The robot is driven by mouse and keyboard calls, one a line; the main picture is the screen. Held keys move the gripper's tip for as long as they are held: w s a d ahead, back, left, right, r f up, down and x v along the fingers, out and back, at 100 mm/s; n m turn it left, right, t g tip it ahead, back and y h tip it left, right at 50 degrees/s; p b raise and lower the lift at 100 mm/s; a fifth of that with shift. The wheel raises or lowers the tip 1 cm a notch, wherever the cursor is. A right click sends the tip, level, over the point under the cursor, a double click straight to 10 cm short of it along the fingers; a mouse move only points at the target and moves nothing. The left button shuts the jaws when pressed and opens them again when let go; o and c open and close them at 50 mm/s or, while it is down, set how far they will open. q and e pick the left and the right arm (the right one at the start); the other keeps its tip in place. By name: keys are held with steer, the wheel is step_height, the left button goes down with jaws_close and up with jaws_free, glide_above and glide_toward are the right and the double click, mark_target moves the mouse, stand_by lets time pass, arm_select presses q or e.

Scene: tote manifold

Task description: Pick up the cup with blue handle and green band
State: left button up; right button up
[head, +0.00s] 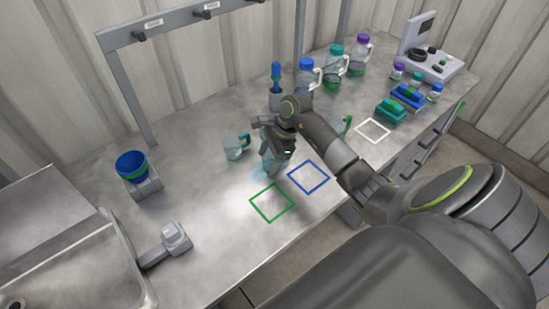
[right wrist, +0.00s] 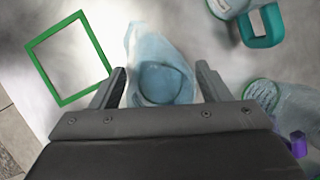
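My right gripper (head: 274,148) is low over the middle of the worktop. In the right wrist view its two fingers (right wrist: 160,68) are open, one on each side of a clear bluish cup (right wrist: 160,82); no handle or band shows on that cup. The same cup shows partly in the head view (head: 268,164), below the gripper. Another clear cup with a green band (right wrist: 263,93) lies at the right of the wrist view, with a purple piece (right wrist: 298,144) beside it. I cannot make out a blue handle on any cup. My left gripper is not in view.
A teal-handled cup (head: 235,148) stands left of the gripper. A green square (head: 272,203) and a blue square (head: 309,177) mark the worktop in front. Bottles (head: 335,65) stand behind. A blue-and-green cup stack (head: 132,166) and a sink (head: 80,270) are at left.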

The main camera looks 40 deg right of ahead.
steer(key=c, duration=0.9)
steer(key=shift+r, duration=0.2)
step_height(320, 180, up, 10)
steer(key=b, duration=0.3)
steer(key=shift+d, duration=0.1)
